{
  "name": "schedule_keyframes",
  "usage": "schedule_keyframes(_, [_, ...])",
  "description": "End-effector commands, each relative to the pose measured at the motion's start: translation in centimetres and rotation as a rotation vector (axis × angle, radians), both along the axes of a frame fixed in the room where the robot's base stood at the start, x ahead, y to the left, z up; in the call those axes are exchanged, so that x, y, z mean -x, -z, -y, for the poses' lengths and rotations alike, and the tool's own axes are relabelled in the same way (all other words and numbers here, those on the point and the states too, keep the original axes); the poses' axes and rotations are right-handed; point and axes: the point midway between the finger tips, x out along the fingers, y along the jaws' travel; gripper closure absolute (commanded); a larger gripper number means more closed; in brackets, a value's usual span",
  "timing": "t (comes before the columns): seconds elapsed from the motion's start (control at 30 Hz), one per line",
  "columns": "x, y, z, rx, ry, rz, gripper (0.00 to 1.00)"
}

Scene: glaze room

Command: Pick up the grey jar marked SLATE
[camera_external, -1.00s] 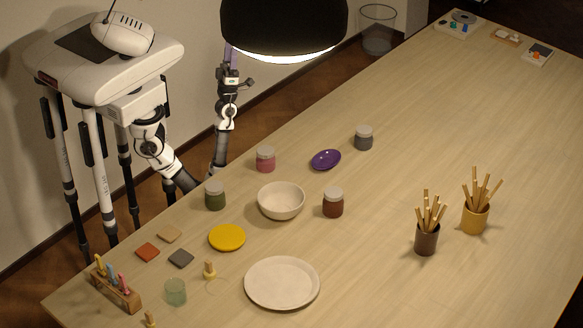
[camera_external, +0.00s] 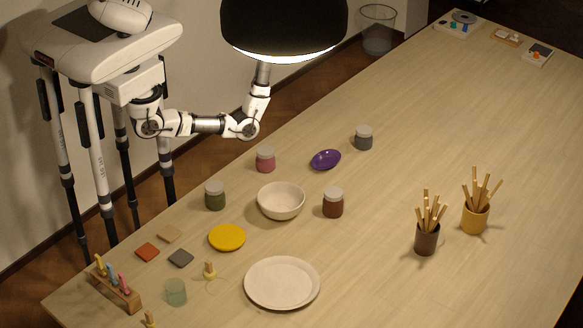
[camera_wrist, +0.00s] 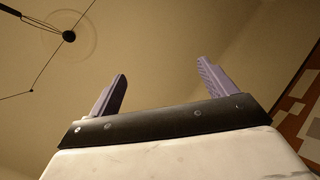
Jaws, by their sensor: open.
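The grey jar (camera_external: 363,138) with a pale lid stands upright on the table, right of the purple dish; its marking is too small to read. My gripper is hidden behind the black lamp shade in the external view, with my forearm rising up to it. In the wrist view my gripper (camera_wrist: 163,85) has its two purple fingers wide apart with nothing between them. It points up at the ceiling, and no jar shows there.
Near the grey jar are a purple dish (camera_external: 326,159), a pink jar (camera_external: 265,160), a brown jar (camera_external: 333,203), a green jar (camera_external: 215,196) and a cream bowl (camera_external: 281,202). The lamp shade (camera_external: 283,30) hangs over the far edge. Brush pots (camera_external: 427,239) stand right. Table right of the grey jar is clear.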

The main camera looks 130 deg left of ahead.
Motion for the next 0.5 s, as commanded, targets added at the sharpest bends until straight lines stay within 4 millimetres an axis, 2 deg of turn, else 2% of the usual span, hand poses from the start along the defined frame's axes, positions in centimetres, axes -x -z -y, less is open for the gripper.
schedule_keyframes(0.03, [-1.2,0.3,-1.3,0.06,-0.009,-0.03,0.17])
schedule_keyframes(0.23, [-5.3,1.7,-6.7,0.342,-0.051,-0.189,0.17])
schedule_keyframes(0.37, [-9.7,4.7,-9.9,0.599,-0.029,-0.35,0.17])
schedule_keyframes(0.43, [-12.9,7.1,-10.6,0.751,0.011,-0.465,0.17])
schedule_keyframes(0.5, [-16.6,13.3,-11.4,0.913,0.02,-0.664,0.17])
